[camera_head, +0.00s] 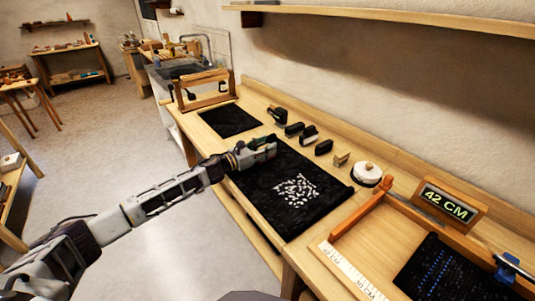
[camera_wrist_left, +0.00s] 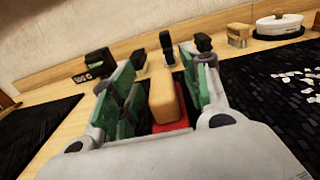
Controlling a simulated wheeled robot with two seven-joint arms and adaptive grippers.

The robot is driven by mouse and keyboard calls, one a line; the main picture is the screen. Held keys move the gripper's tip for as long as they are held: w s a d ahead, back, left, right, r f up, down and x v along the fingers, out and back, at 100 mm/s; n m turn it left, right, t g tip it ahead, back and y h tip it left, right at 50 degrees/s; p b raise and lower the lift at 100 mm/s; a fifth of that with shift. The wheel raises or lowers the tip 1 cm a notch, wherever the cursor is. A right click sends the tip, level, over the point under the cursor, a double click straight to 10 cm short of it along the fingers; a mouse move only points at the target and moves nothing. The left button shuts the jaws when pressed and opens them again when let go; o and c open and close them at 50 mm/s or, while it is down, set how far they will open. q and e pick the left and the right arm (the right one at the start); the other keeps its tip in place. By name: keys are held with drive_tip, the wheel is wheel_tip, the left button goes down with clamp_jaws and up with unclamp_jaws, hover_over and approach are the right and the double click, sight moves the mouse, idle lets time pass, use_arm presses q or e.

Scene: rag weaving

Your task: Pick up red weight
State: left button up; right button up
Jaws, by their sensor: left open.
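The red weight (camera_wrist_left: 172,128) shows in the left wrist view as a patch of red low between my fingers. A tan wooden block-like handle (camera_wrist_left: 163,97) stands above it, also between the fingers. My left gripper (camera_wrist_left: 160,78) is open, with a green-padded finger on each side of the handle. I cannot tell whether either finger touches it. In the head view my left gripper (camera_head: 268,146) reaches over the back left edge of a black mat (camera_head: 265,200), and the red weight is hidden there. My right gripper is not in view.
Several dark weights (camera_head: 294,129) stand in a row behind the gripper; one (camera_wrist_left: 98,65) sits just left of it in the wrist view. A white lidded pot (camera_head: 367,172) stands farther right. White scraps (camera_head: 294,190) lie on the mat. A wooden frame (camera_head: 350,215) is at the right.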

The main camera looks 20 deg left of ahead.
use_arm(q)
drive_tip(key=shift+s+r, duration=0.1)
drive_tip(key=shift+s, duration=0.05)
clamp_jaws()
idle(0.4)
